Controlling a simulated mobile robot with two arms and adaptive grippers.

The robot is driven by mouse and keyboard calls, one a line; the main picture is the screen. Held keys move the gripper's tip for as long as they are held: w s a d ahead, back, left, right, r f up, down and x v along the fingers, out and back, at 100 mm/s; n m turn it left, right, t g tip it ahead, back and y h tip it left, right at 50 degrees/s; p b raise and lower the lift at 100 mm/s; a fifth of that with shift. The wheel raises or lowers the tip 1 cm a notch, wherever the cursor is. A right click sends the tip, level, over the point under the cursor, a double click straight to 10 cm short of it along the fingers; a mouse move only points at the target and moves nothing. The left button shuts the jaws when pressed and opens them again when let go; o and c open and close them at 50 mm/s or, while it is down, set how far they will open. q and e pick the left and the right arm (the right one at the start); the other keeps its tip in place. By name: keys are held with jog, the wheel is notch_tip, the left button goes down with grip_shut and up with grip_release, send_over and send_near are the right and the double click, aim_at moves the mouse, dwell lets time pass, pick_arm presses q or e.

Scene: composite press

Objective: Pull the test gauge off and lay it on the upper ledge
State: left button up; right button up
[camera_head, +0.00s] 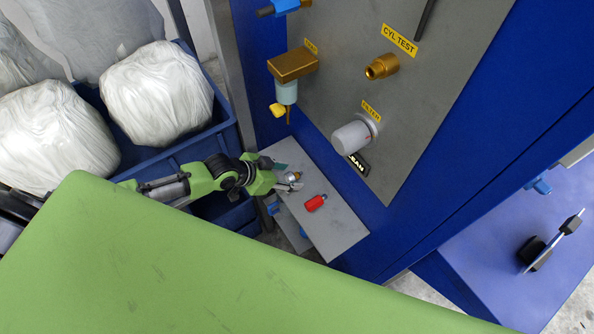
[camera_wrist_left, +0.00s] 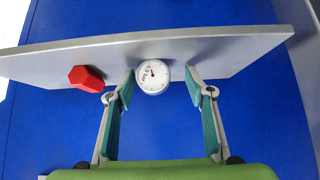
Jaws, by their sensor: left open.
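The test gauge has a round white dial. In the left wrist view the gauge (camera_wrist_left: 152,75) sits at the ledge edge with its dial facing me, between my spread fingers, nearer the left one. In the head view a small brass and grey part of the gauge (camera_head: 293,177) shows on the grey ledge (camera_head: 338,236), partly hidden by the fingers. My left gripper (camera_head: 290,183) is open around it; both fingers also show in the left wrist view (camera_wrist_left: 160,88). The brass CYL TEST fitting (camera_head: 382,67) on the panel is bare. My right gripper is not in view.
A red part with a blue end (camera_head: 315,203) lies on the ledge beside the gauge; its red end also shows in the left wrist view (camera_wrist_left: 86,77). A white filter cylinder (camera_head: 351,137) juts from the panel above. A blue crate (camera_head: 176,153) with white bundles stands left.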

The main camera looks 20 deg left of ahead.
pick_arm(q)
jog(key=v, duration=1.1)
jog(key=shift+r, duration=0.25)
jog(key=shift+s+a, duration=0.1)
jog(key=a+f+n+y+b, duration=0.2)
jog(key=a+f, duration=0.3)
jog(key=f, duration=0.5)
jog(key=a+f+n+y+b, duration=0.15)
jog(key=a+f, duration=0.25)
jog(key=f, duration=0.7)
jog(key=s+a+f+y+b, duration=0.1)
jog(key=s+a+f+b, duration=0.1)
jog(key=s+f, duration=0.6)
jog(key=s+d+f+g+b, duration=0.1)
jog(key=s+d+f+g, duration=0.1)
jog(key=s+d+f, duration=0.2)
jog(key=s+d+f+n+g+b, duration=0.1)
jog(key=s+d+f+g, duration=0.1)
jog(key=s+f, duration=0.7)
jog(key=s+d+f+g+b, duration=0.1)
jog(key=s+d+f, duration=0.4)
jog(key=s, duration=0.8)
notch_tip(320, 180, down, 2)
jog(key=shift+s+d+f+g, duration=0.1)
jog(key=shift+s+d+g, duration=0.15)
jog(key=shift+d+g, duration=0.2)
